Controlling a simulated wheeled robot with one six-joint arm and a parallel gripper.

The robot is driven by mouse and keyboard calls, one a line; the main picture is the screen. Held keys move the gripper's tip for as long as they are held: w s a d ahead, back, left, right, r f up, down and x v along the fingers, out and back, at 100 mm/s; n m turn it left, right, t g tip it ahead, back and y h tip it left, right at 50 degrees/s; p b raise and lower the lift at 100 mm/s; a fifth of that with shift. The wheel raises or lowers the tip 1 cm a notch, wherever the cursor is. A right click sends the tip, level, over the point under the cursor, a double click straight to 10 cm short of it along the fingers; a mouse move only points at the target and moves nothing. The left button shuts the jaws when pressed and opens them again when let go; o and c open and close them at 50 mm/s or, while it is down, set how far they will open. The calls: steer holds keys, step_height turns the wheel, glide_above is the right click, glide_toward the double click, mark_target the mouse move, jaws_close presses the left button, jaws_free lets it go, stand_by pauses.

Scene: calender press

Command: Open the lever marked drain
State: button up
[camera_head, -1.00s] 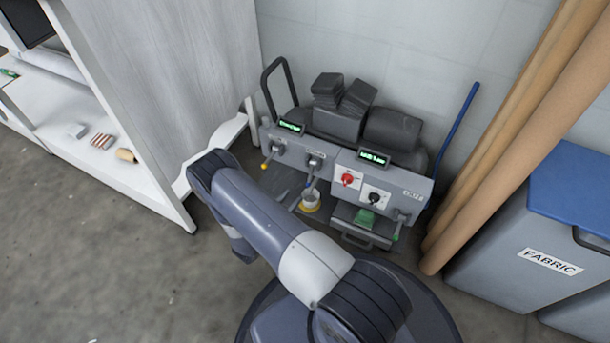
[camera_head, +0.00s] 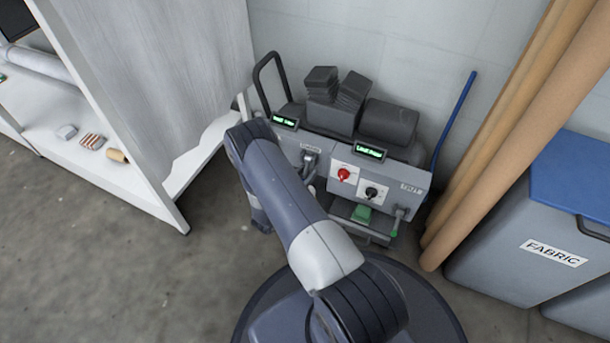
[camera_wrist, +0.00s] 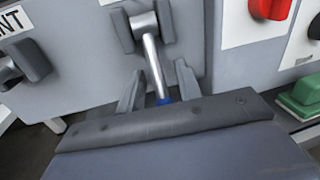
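A grey panel holds several levers. In the wrist view the lever in front of me (camera_wrist: 151,52) has a pale metal rod hanging down from a grey pivot, with a blue tip. The label above it is cut off there. In the head view the label over this middle lever (camera_head: 310,160) is too small to read surely. My gripper (camera_wrist: 158,72) is open, with one finger on each side of the rod near its lower end. Gaps show between fingers and rod. My arm hides the gripper in the head view.
A lever at left (camera_wrist: 25,62) sits under a label ending in "NT". A red knob (camera_head: 344,174) and black knob (camera_head: 372,192) are to the right, above a green block (camera_head: 361,213). A white shelf (camera_head: 165,215) stands left, cardboard tubes (camera_head: 500,130) right.

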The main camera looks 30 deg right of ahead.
jaws_close()
stand_by(0.6)
